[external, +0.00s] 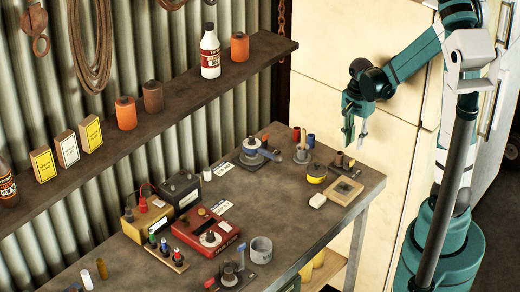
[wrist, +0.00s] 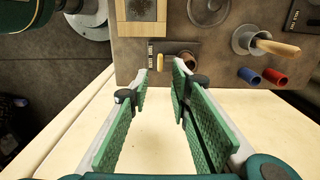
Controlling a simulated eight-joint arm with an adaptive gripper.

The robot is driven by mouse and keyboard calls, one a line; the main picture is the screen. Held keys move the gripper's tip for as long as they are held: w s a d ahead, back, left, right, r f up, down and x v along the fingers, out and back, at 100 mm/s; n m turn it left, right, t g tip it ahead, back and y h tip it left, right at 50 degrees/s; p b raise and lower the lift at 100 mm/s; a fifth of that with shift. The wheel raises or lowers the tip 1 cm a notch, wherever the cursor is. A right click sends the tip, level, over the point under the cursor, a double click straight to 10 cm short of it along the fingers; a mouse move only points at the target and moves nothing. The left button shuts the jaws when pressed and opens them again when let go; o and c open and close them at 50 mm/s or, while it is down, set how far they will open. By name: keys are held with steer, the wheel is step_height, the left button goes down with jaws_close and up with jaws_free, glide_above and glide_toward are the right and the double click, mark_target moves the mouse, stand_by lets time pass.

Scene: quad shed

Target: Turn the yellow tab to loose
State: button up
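A small yellow tab (wrist: 160,62) stands on a dark plate (wrist: 153,47) near the bench edge in the wrist view. A brown round part (wrist: 187,57) sits beside it, partly behind my right finger. White lettering on the plate is too small to read. In the external view the plate with its small parts (external: 343,162) is at the far right end of the bench. My gripper (wrist: 163,78) is open and empty, its green-padded fingers apart. In the external view my gripper (external: 354,140) hangs above and beyond that bench end, apart from the tab.
A wooden tray (wrist: 126,29) lies left of the plate. A grey cup with a wooden handle (wrist: 251,40), a blue cylinder (wrist: 249,76) and a red cylinder (wrist: 275,79) stand to the right. Pale cabinets (external: 340,70) stand behind my gripper.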

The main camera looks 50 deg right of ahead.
mark_target(352, 160)
steer(key=shift+f, duration=0.1)
steer(key=shift+f, duration=3.8)
jaws_close()
